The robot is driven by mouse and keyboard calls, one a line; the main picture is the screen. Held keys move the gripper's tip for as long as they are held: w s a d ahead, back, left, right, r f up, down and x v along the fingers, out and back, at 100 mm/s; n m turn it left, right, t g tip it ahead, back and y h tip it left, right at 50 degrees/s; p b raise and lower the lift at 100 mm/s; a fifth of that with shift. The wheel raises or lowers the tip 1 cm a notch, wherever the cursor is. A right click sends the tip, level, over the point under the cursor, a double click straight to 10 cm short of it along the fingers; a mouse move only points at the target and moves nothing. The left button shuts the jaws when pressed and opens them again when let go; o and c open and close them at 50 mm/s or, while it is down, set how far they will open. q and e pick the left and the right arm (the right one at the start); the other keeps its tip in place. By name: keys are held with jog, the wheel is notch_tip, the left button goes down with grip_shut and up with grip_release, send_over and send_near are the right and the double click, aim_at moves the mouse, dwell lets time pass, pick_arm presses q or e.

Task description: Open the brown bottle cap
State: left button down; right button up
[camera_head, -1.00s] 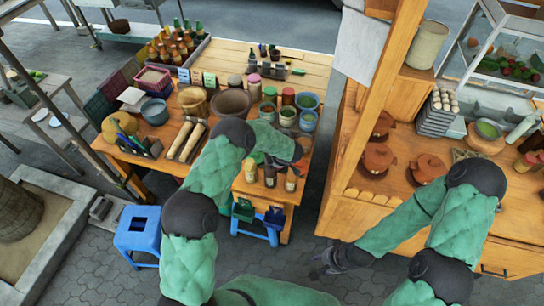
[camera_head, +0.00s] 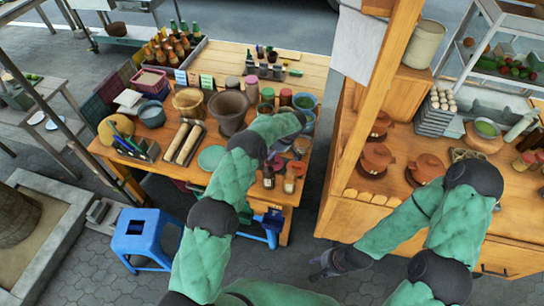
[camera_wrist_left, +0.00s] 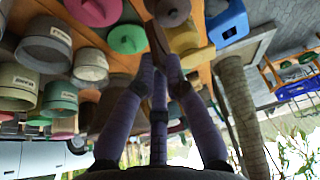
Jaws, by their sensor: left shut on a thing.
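My left gripper (camera_wrist_left: 160,70) is closed in the left wrist view, its purple-grey fingers converging on a narrow brown thing (camera_wrist_left: 155,38). I cannot tell whether this is the brown bottle or its cap. In the head view my left arm reaches over the wooden table's right part, and its fingers are largely hidden behind the wrist. Small bottles stand near the front right corner: a dark one (camera_head: 268,177) and a brownish one (camera_head: 290,179). My right gripper (camera_head: 328,263) hangs low, away from the bottles, and its finger opening is unclear.
The wooden table (camera_head: 300,72) carries a large mortar (camera_head: 228,110), a green disc (camera_head: 211,158) and several jars. A blue stool (camera_head: 140,233) stands in front. A wooden counter (camera_head: 400,215) with clay pots is at the right.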

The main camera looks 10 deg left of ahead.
dwell(0.4)
pick_arm(q)
jog(key=c, duration=1.6)
grip_release()
jog(key=shift+o, duration=0.2)
jog(key=v, duration=1.2)
jog(key=shift+f, duration=0.15)
